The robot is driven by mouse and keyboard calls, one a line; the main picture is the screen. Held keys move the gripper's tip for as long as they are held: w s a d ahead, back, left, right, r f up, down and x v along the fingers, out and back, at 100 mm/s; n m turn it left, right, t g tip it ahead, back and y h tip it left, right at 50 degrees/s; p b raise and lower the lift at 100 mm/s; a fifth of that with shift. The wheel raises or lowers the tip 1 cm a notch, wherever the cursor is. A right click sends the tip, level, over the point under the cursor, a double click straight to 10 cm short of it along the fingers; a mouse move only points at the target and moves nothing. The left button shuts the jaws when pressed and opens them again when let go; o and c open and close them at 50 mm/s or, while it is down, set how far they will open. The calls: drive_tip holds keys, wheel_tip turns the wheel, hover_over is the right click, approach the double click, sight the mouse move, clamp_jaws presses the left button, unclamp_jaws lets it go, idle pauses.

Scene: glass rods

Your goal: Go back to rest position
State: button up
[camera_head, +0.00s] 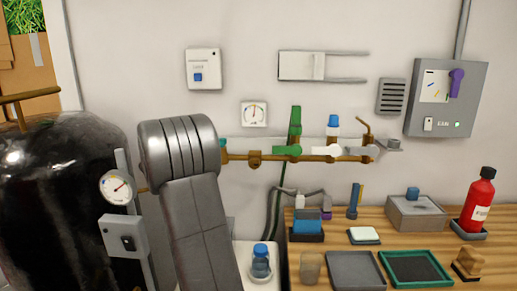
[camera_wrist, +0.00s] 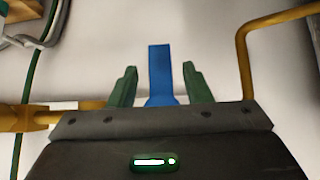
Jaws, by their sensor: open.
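My gripper (camera_wrist: 160,70) shows in the wrist view, with its two green fingers apart. A blue upright piece (camera_wrist: 160,82) shows in the gap between them. I cannot tell whether it is touched or lies behind the fingers. In the head view I cannot make out my gripper. A large grey arm link of mine stands left of centre there and hides part of the wall and pipe.
A brass pipe (camera_head: 240,157) with a green valve (camera_head: 295,122) and a blue-topped valve (camera_head: 333,122) runs along the wall. Below right, a wooden bench (camera_head: 440,284) holds trays, a grey box (camera_head: 415,214) and a red bottle (camera_head: 478,205). A black tank (camera_head: 60,190) stands left.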

drive_tip(key=v, duration=1.1)
drive_tip(key=x, duration=1.3)
drive_tip(key=shift+w+f, duration=0.2)
drive_tip(key=shift+f, duration=0.1)
drive_tip(key=shift+w+a+r+p, duration=0.15)
drive_tip(key=shift+r+p, duration=0.1)
drive_tip(key=shift+p, duration=0.55)
drive_tip(key=shift+s+a+m+y+p, duration=0.2)
drive_tip(key=shift+m+y+p, duration=0.1)
drive_tip(key=shift+y+p, duration=0.25)
drive_tip(key=shift+a+f+y, duration=0.1)
drive_tip(key=shift+f+y, duration=0.05)
drive_tip(key=shift+y, duration=0.1)
